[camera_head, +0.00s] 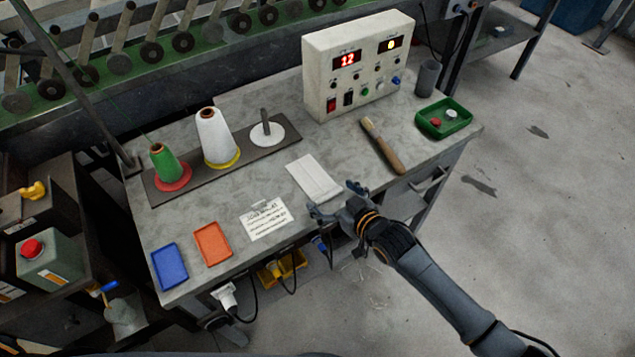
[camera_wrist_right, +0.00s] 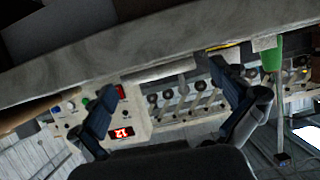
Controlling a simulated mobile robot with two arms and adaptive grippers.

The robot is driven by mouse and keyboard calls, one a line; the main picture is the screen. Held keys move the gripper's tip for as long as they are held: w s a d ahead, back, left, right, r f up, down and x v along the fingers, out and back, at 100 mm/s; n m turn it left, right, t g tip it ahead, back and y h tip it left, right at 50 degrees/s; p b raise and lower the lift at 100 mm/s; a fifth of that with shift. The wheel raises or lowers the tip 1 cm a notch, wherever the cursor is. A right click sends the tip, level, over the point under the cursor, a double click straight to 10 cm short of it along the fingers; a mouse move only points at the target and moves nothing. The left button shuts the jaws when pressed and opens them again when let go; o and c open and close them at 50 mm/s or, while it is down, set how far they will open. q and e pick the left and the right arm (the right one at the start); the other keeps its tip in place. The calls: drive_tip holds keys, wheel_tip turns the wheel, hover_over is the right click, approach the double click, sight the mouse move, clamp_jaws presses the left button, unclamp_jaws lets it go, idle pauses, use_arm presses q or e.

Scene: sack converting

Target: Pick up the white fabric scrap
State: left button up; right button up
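The white fabric scrap (camera_head: 312,174) lies flat on the grey worktable (camera_head: 345,145), close to its front edge, in the head view. My right gripper (camera_head: 333,199) is at the front edge of the table, just on the near side of the scrap, with its fingers spread. It holds nothing that I can see. In the right wrist view my right gripper (camera_wrist_right: 168,95) shows two dark fingers wide apart, with the table seen at a low angle beyond. My left gripper is not in view.
A wooden-handled tool (camera_head: 382,146) lies right of the scrap, a written card (camera_head: 266,220) to its left. Behind stand a control box (camera_head: 357,70) and a dark board with a white cone (camera_head: 215,137) and green cone (camera_head: 165,163). A green tray (camera_head: 444,118) sits at the right.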

drive_tip(key=c, duration=0.8)
